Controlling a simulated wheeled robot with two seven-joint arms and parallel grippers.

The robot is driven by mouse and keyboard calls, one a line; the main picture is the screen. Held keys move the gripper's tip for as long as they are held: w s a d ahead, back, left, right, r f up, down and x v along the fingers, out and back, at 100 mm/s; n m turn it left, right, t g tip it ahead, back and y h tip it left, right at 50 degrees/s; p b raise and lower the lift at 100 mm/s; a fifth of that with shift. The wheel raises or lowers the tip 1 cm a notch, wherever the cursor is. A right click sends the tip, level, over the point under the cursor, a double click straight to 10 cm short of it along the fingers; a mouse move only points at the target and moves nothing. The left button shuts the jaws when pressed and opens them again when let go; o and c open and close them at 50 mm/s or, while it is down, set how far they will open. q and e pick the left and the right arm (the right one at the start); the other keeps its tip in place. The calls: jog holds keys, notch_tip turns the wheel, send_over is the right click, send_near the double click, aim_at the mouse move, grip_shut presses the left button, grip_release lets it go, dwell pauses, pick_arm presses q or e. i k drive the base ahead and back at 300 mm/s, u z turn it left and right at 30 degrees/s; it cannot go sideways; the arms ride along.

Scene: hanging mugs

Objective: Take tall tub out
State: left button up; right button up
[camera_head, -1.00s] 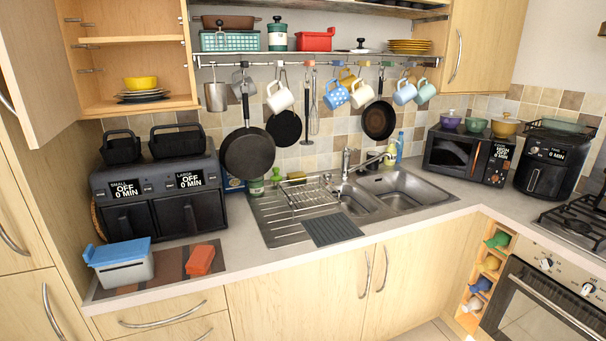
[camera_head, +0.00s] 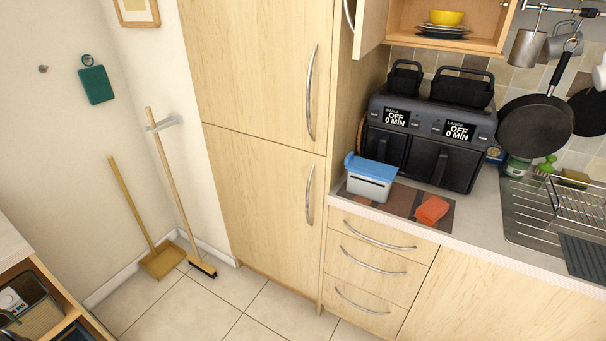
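No tub that is clearly the tall one can be told from this view. A white tub with a blue lid (camera_head: 368,188) stands on the dark and brown mat at the left end of the counter. A low orange-red tub or block (camera_head: 432,210) lies to its right on the same mat. Behind them stands a black two-drawer air fryer (camera_head: 478,128), its displays reading OFF, 0 MIN. A small black basket (camera_head: 404,79) and a wider one (camera_head: 461,91) sit on top of it. Neither of my grippers shows.
A tall wooden cupboard (camera_head: 262,170) with shut doors stands left of the counter. The upper cabinet holds a yellow bowl (camera_head: 446,17). A broom (camera_head: 175,190) and a dustpan (camera_head: 160,260) lean at the wall. A shelf unit (camera_head: 45,318) fills the lower left. The tiled floor between is clear.

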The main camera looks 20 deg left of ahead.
aim_at(374, 189)
jog(key=z, duration=0.05)
jog(key=k, duration=0.3)
jog(key=z, duration=1.05)
jog(key=k, duration=1.05)
jog(key=z, duration=1.05)
jog(key=i, duration=1.5)
jog(key=u, duration=1.15)
jog(key=i, duration=0.6)
jog(key=u, duration=0.65)
